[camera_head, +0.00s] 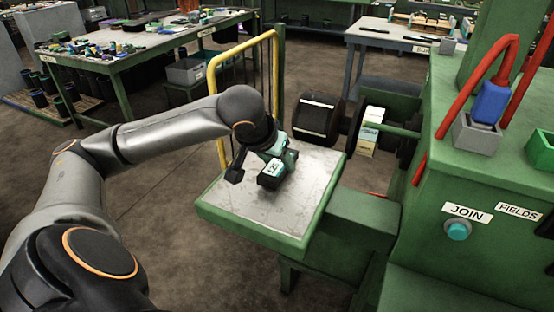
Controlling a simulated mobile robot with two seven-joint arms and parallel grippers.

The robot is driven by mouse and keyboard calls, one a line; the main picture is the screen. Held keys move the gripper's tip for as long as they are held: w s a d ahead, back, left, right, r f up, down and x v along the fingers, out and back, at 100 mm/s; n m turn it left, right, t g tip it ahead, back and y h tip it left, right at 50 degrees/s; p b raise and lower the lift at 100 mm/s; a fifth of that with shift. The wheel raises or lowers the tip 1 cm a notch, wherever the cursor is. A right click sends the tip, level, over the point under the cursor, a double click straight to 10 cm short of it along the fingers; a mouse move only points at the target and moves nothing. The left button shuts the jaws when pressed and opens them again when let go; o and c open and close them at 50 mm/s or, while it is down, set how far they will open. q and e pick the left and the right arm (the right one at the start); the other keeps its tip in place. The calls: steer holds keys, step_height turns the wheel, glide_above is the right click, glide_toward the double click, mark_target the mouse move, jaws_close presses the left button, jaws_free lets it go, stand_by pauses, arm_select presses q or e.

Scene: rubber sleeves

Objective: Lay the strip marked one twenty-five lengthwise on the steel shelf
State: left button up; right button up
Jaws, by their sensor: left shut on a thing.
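My left gripper (262,156) reaches in from the left and is over the steel shelf (230,200), a grey worn plate with a green rim. It is shut on the strip (271,173), a short dark block with a white label whose digits look like 125, though they are small and tilted. Green-teal parts show around the strip and the fingers. I cannot tell whether the strip touches the shelf or hangs just above it. The fingertips are partly hidden. My right gripper is not in view.
A green machine (470,250) with JOIN and FIELDS labels and a teal button (458,230) stands at the right. A black roller (317,119) and a yellow rail (243,50) are behind the shelf. The shelf's front and left parts are clear.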

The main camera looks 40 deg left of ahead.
arm_select(q)
steer(key=shift+f, duration=0.5)
steer(key=o, duration=1.4)
